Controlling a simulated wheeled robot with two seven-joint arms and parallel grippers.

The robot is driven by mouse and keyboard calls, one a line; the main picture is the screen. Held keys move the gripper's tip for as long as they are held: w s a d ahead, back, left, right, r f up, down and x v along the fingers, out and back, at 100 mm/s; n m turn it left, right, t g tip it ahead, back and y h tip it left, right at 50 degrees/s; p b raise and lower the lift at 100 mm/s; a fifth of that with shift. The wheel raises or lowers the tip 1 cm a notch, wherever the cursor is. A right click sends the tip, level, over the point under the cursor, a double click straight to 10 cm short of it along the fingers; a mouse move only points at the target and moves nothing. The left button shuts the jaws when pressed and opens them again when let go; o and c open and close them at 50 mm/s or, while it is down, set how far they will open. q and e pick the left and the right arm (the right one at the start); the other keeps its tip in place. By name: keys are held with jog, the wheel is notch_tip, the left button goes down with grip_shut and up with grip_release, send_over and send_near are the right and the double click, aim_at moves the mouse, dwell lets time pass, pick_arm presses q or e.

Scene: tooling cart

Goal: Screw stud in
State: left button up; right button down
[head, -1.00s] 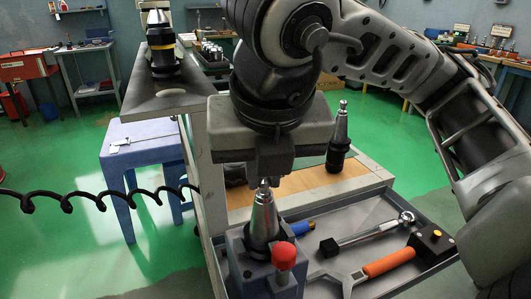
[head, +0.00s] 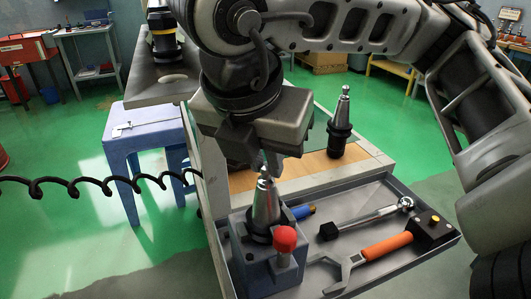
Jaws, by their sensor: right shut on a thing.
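A silver tapered tool holder (head: 266,207) stands upright in a blue-grey clamping block (head: 254,268) with a red knob (head: 285,238). A small metal stud (head: 264,173) shows at the top of the taper. My right gripper (head: 263,160) points down over it, with its fingers shut on the stud. The fingers hide most of the stud, so I cannot tell how deep its thread sits. My left gripper is not in view.
A grey tray (head: 440,245) right of the block holds a wrench with an orange handle (head: 387,246), a chrome-shafted tool (head: 370,219) and a blue-handled tool (head: 303,211). Another tool holder (head: 341,125) stands behind on the wooden surface (head: 300,172). A black coiled cable (head: 100,187) hangs at left.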

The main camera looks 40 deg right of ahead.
jog(key=c, duration=1.3)
grip_release()
jog(key=shift+c, duration=0.2)
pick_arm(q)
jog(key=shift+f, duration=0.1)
pick_arm(e)
jog(key=shift+v, duration=0.85)
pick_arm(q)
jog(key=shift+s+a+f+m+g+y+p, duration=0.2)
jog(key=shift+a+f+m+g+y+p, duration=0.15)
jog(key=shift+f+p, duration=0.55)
pick_arm(e)
jog(key=v, duration=1.4)
jog(key=shift+r, duration=0.2)
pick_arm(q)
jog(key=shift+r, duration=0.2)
